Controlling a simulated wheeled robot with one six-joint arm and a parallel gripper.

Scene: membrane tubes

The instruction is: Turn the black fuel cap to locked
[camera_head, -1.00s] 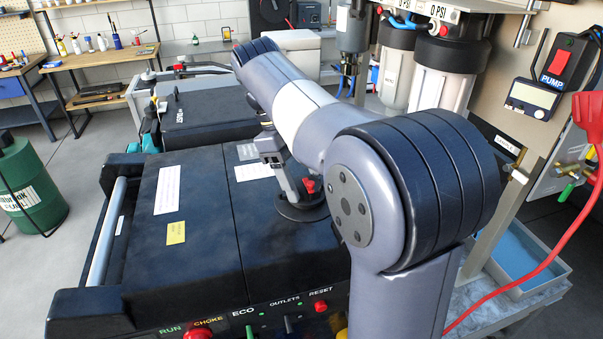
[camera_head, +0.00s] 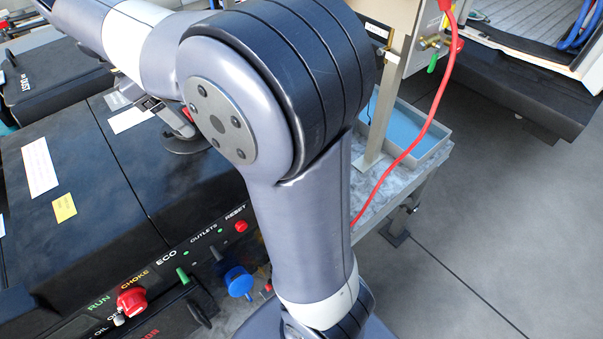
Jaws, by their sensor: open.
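The black fuel cap (camera_head: 184,145) sits on top of the dark generator (camera_head: 90,200), partly hidden behind my arm. Only its round dark lower rim shows clearly, with a small red piece just above it. My gripper (camera_head: 178,124) points down at the cap from above, its fingers open and close over it. The elbow of my arm covers the right side of the cap and the gripper. I cannot tell whether the fingers touch the cap or which way the cap is turned.
The generator's front panel carries a red choke knob (camera_head: 131,301), a blue knob (camera_head: 239,282) and a red reset button (camera_head: 241,226). A second dark case (camera_head: 50,75) stands behind left. A red cable (camera_head: 405,155) hangs by a blue-lined tray (camera_head: 440,139). The floor at right is clear.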

